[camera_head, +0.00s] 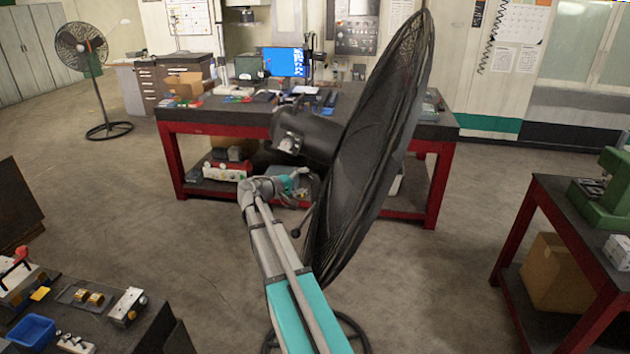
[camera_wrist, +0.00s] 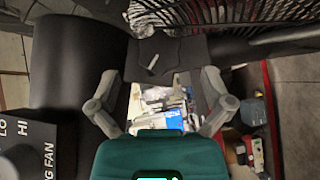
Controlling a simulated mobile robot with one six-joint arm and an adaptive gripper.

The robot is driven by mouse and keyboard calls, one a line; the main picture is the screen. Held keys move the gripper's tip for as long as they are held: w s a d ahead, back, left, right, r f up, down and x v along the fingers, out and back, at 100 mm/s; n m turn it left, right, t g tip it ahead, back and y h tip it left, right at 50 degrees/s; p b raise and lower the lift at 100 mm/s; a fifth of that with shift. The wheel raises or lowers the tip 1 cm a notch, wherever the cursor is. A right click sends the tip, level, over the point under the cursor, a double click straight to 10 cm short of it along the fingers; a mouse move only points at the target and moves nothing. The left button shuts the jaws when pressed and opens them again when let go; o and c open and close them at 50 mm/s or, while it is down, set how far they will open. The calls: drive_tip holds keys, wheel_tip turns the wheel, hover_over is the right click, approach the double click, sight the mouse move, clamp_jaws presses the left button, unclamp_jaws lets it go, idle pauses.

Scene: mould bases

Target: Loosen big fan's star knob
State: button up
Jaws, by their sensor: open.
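The big fan (camera_head: 385,130) stands in the middle of the head view, its black cage seen nearly edge-on. Its dark motor housing (camera_head: 318,138) is on the left of the cage. A small dark round knob (camera_head: 296,233) shows beside my arm; I cannot tell whether it is the star knob. In the wrist view, the black motor body (camera_wrist: 80,70) is at left and the cage (camera_wrist: 265,40) at upper right. A dark bracket with a small metal piece (camera_wrist: 153,65) lies ahead. My gripper (camera_wrist: 160,105) is open and empty, below the motor housing in the head view.
A red-framed workbench (camera_head: 185,122) with a monitor stands behind the fan. Another red-framed table (camera_head: 560,200) is at right, a dark bench with a blue tray (camera_head: 32,330) at lower left. A smaller fan (camera_head: 85,50) stands far left. Floor between them is clear.

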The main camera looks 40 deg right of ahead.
sight(312, 179)
drive_tip(key=shift+s+d+f, duration=0.1)
drive_tip(key=shift+d, duration=0.8)
drive_tip(key=shift+s+d+f, duration=0.1)
drive_tip(key=shift+d, duration=0.8)
